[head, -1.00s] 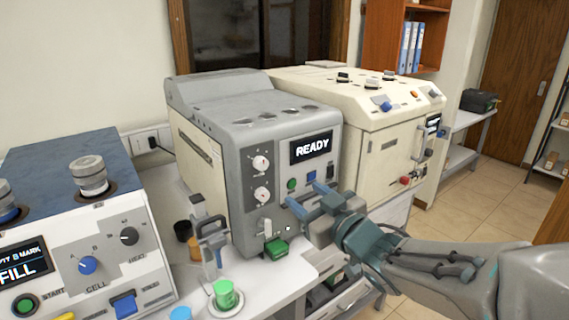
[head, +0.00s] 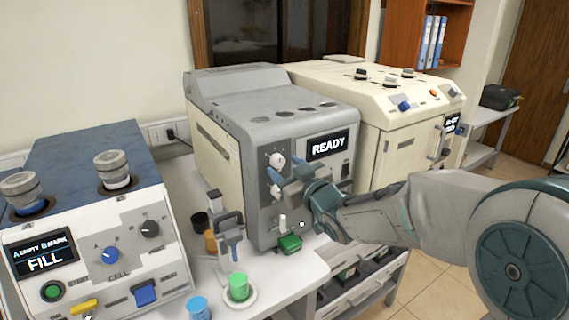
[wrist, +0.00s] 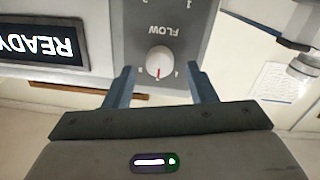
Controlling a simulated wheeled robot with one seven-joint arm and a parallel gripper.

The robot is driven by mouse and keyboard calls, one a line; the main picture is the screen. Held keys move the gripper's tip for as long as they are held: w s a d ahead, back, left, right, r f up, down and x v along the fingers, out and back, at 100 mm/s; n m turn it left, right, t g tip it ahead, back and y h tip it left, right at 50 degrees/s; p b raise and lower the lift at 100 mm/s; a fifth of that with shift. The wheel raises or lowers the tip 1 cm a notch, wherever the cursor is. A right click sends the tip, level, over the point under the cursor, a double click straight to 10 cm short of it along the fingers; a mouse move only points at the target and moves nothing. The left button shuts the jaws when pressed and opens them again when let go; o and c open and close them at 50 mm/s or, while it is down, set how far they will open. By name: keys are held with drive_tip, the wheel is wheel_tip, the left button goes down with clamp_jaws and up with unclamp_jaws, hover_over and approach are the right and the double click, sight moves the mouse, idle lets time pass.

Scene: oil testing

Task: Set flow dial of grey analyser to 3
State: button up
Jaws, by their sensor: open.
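The grey analyser (head: 262,115) stands in the middle of the head view, with its display reading READY. Its flow dial (head: 277,160) is the upper white knob on the front panel. In the wrist view the flow dial (wrist: 160,61) shows upside down under the inverted word FLOW, its red mark pointing down in the picture. The small numerals around it are hard to read. My gripper (head: 284,174) is open in front of the panel; in the wrist view its fingers (wrist: 160,80) lie to either side of the dial's line, apart from the knob.
A second white knob (head: 275,190) lies below, partly hidden by my gripper. A blue-topped machine (head: 95,220) stands left, a cream machine (head: 385,100) right.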

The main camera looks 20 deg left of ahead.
drive_tip(key=shift+w+a, duration=0.45)
drive_tip(key=c, duration=1)
drive_tip(key=shift+m, duration=0.4)
drive_tip(key=m, duration=0.4)
drive_tip(key=shift+m, duration=0.3)
drive_tip(key=shift+m+p, duration=0.95)
drive_tip(key=shift+m, duration=1.25)
